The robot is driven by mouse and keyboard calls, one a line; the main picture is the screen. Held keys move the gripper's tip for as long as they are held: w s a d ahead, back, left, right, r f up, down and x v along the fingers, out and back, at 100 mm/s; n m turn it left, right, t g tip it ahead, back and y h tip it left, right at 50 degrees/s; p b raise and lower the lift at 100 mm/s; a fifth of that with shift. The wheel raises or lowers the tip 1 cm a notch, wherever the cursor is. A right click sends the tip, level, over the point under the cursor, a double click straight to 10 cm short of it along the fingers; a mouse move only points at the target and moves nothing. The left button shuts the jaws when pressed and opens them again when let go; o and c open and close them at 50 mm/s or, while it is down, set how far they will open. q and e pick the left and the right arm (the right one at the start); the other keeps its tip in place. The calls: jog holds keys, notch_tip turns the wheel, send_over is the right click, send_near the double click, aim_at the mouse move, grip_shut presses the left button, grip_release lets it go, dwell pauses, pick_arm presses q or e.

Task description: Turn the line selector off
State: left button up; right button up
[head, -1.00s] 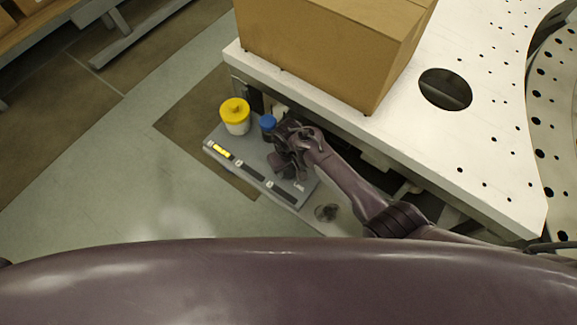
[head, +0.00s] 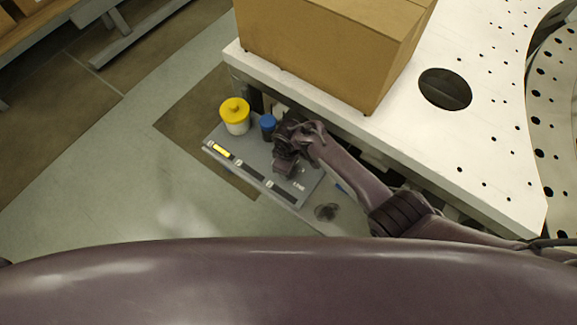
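The grey control panel (head: 246,152) sits low beside the white plate, with the word LINE near its right end. My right gripper (head: 284,164) comes in from the right and is over the right part of the panel, just left of that word. The gripper and wrist cover this part, so the line selector is hidden or cannot be told apart from the gripper. Whether the fingers touch or hold anything cannot be seen. A row of small windows runs along the panel's front edge; the leftmost (head: 221,151) is lit yellow, the others dark. My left gripper is out of view.
The white plate (head: 480,150) with holes overhangs the panel's back, bearing a cardboard box (head: 330,45).

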dwell(0.4)
jog(key=o, duration=1)
jog(key=shift+r+p, duration=0.4)
jog(key=shift+r, duration=3.5)
